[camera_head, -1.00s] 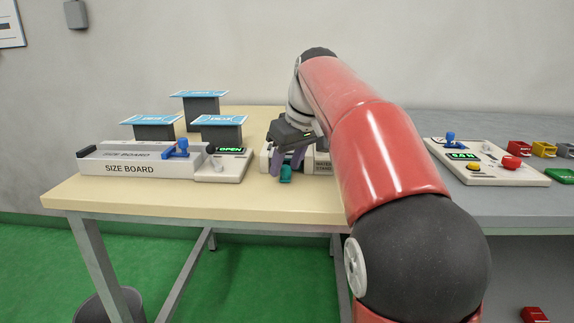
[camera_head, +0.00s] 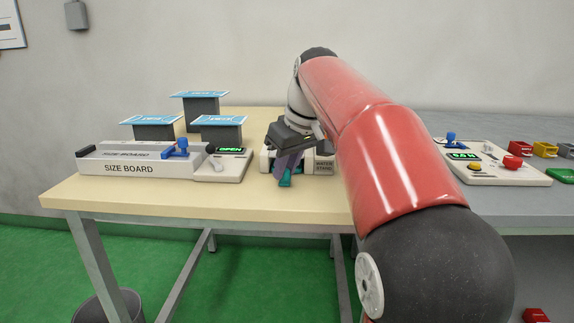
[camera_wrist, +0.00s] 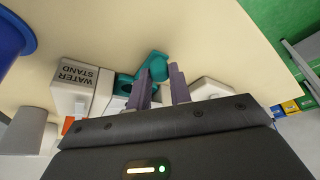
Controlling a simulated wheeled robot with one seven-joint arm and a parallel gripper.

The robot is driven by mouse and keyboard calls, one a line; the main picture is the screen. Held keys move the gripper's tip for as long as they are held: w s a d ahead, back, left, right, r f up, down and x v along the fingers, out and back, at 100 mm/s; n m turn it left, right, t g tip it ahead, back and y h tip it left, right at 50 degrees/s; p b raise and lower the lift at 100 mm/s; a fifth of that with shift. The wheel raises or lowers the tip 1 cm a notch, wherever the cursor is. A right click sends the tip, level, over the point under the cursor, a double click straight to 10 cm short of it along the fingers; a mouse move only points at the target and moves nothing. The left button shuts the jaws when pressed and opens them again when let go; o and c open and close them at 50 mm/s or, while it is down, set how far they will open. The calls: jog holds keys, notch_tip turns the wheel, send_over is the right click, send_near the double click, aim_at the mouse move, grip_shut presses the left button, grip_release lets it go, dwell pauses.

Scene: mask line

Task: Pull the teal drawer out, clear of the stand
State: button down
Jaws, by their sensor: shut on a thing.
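The teal drawer (camera_head: 286,182) shows low at the front of the white water stand (camera_head: 324,166), partly hidden behind my gripper (camera_head: 286,172). In the wrist view my gripper (camera_wrist: 163,84) has its two purple-grey fingers on either side of the teal drawer's front piece (camera_wrist: 154,65), shut on it. More teal (camera_wrist: 122,84) shows beside the fingers, next to the stand (camera_wrist: 72,92) with its WATER STAND label. The drawer's front sticks out past the stand's front. The gripper's body hides the drawer's rear, so I cannot tell whether it is clear of the stand.
The white size board (camera_head: 130,168) and a small panel reading OPEN (camera_head: 228,152) stand to the left. A control panel (camera_head: 490,170) is on the grey table to the right. Bare table lies in front of the stand, up to its front edge.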

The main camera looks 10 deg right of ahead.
jog(key=s, duration=0.2)
jog(key=s+a+b, duration=0.1)
jog(key=s, duration=0.1)
jog(key=s+a+b, duration=0.1)
jog(key=s, duration=0.2)
jog(key=shift+a, duration=0.2)
jog(key=c, duration=1.3)
grip_release()
jog(key=shift+r, duration=0.1)
jog(key=p+v, duration=0.2)
jog(key=v, duration=0.5)
jog(key=shift+s+d+r, duration=0.1)
jog(key=shift+s+r, duration=0.1)
jog(key=shift+r, duration=0.05)
